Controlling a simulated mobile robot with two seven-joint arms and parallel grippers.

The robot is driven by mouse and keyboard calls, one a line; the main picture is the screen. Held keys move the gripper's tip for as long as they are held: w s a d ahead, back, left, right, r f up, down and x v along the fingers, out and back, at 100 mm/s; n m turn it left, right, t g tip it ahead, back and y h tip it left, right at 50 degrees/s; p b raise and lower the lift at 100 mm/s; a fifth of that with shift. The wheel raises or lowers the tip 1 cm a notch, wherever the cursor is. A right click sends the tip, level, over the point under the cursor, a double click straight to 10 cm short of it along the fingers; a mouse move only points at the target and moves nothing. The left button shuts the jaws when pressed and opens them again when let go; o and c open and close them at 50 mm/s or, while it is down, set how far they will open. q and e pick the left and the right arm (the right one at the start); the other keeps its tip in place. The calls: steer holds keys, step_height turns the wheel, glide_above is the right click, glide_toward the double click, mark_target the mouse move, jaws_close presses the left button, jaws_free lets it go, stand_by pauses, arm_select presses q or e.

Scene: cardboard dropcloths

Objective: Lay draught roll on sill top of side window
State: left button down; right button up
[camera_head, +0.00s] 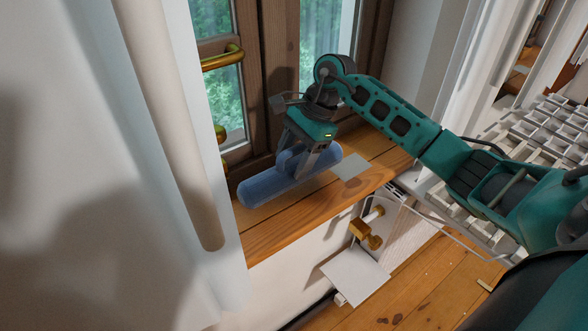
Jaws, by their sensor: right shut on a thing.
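The draught roll (268,188) is a blue cylinder. It lies lengthwise along the wooden sill top (275,230) of the side window (222,88), close to the foot of the frame; I cannot tell whether it fully rests on the wood. My right gripper (300,160) is above the roll and shut on it, around its middle to right part. The fingers hide a little of the roll. My left gripper is not in view.
A pale flat card (350,167) lies on the sill right of the roll. A brass valve (365,230) and white radiator stand below the sill's right end. A brass handle (222,58) projects from the window.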

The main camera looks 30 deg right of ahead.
mark_target(297, 163)
steer(key=shift+f, duration=1.7)
steer(key=o, duration=1.4)
steer(key=shift+f, duration=0.1)
steer(key=shift+o, duration=0.2)
